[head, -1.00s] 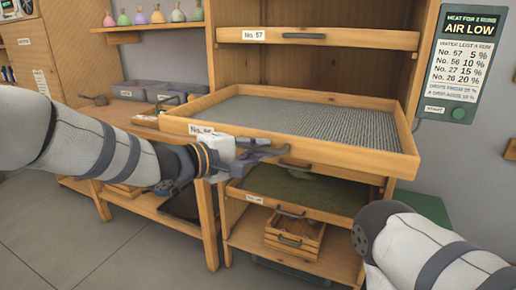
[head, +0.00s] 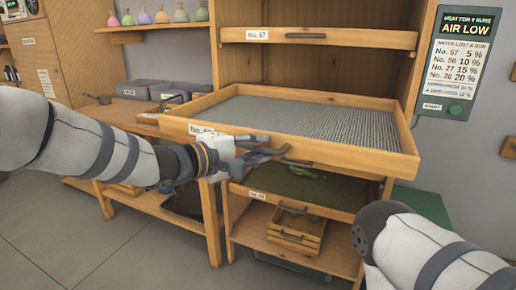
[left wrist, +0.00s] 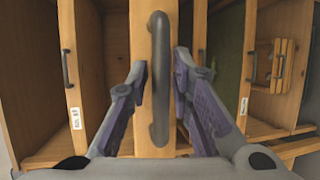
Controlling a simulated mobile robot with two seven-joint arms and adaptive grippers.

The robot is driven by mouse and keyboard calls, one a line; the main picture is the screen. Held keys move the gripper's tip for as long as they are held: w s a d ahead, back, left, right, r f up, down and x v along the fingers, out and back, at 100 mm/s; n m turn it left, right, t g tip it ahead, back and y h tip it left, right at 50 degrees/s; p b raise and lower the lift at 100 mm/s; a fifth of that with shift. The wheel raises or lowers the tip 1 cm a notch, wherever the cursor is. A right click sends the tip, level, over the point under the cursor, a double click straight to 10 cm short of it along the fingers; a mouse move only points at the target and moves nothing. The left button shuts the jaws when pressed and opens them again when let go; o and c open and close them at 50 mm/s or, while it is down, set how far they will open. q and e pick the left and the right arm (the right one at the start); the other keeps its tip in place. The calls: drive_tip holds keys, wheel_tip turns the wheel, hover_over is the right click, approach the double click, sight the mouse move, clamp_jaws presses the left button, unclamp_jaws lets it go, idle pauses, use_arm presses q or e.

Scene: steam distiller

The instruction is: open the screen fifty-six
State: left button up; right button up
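Screen fifty-six (head: 300,118) is a wooden-framed mesh tray, pulled well out of the cabinet, with a partly hidden "No. 5…" label on its front. Its dark bar handle (left wrist: 158,80) stands on the front board in the left wrist view. My left gripper (head: 272,147) is at this front in the head view. In the left wrist view its fingers (left wrist: 160,85) are open, one on each side of the handle, with gaps visible. In the head view the fingers hide part of the handle. My right arm shows at the lower right; its gripper is out of frame.
Screen No. 57 (head: 318,37) is shut in above. A green-bedded screen (head: 310,190) sits below, over a small wooden crate (head: 297,228). A sign reading "AIR LOW" (head: 466,62) hangs on the right wall. Grey bins (head: 138,92) stand on the left bench.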

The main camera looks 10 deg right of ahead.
use_arm(q)
drive_tip(key=v, duration=1.2)
